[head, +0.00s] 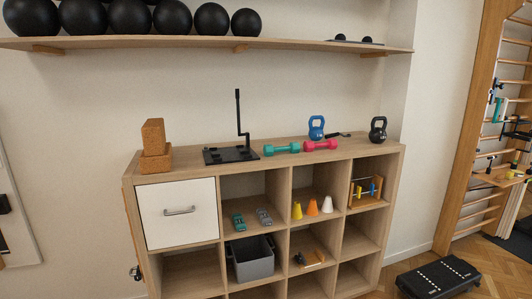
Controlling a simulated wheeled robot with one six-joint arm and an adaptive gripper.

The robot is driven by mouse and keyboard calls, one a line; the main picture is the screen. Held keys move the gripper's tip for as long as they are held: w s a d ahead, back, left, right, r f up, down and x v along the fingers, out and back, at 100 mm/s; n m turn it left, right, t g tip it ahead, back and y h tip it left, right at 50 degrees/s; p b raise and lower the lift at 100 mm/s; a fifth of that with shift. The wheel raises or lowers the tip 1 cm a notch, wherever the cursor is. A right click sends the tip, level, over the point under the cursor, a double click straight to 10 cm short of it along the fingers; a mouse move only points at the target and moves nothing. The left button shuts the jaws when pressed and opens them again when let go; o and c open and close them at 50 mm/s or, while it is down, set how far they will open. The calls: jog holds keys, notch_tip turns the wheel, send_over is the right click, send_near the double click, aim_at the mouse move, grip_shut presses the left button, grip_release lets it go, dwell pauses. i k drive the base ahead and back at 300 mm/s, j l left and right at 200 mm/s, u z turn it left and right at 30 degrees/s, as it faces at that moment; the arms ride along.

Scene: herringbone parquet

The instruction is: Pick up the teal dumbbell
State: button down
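The teal dumbbell (282,149) lies on its side on top of the wooden cube shelf unit (345,153), near the middle of the top in the head view. A pink dumbbell (320,145) lies just to its right, very close; I cannot tell if they touch. A flat black stand with an upright bent pole (232,155) is to its left. My gripper does not show in this view.
A blue kettlebell (316,128) stands behind the dumbbells, a black kettlebell (378,130) at the right end, cork blocks (154,160) at the left. A wall shelf (215,44) with black balls hangs above. A black step (438,277) is on the floor at right.

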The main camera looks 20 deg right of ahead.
aim_at(294, 147)
jog(key=i+l+u, duration=0.25)
jog(key=l+u, duration=0.25)
jog(key=l, duration=0.2)
jog(key=i+l+u, duration=0.25)
jog(key=l, duration=0.15)
jog(key=l+u, duration=0.25)
jog(key=l, duration=0.15)
